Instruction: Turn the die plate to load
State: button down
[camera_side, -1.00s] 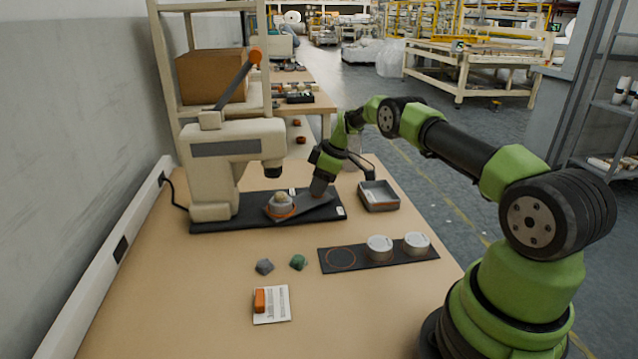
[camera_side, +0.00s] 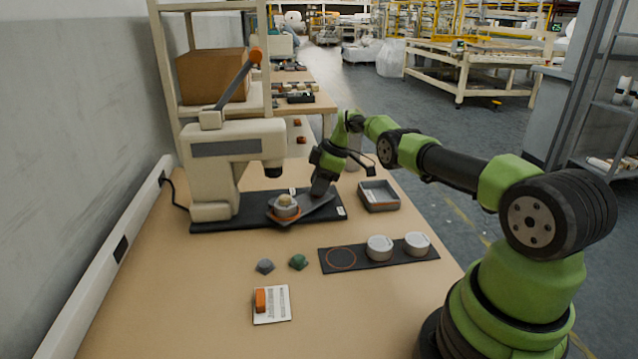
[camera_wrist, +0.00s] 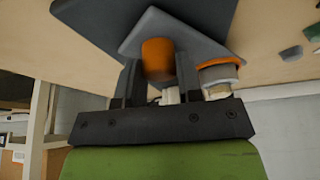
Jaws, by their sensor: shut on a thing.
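The die plate (camera_side: 312,211) is a flat grey plate lying at an angle on the black base of the press. A round cup with an orange rim (camera_side: 286,208) sits at its left end and holds a pale lump. My gripper (camera_side: 321,190) is over the plate's right part, pointing down. In the wrist view, my gripper (camera_wrist: 158,76) has its two dark fingers on either side of an orange knob (camera_wrist: 158,57) standing on the plate (camera_wrist: 148,22). The orange-rimmed cup (camera_wrist: 218,72) is beside the right finger. In the side view, the gripper hides the knob.
The cream press (camera_side: 228,165) with its raised lever stands left of the plate. A grey tray (camera_side: 378,196) is at the right. A dark strip (camera_side: 365,262) bears two white round tins and an empty orange ring. Two small lumps and a card with an orange block lie in front.

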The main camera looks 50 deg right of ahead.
jog(key=shift+r, duration=0.1)
jog(key=c, duration=0.8)
grip_release()
notch_tip(320, 180, up, 10)
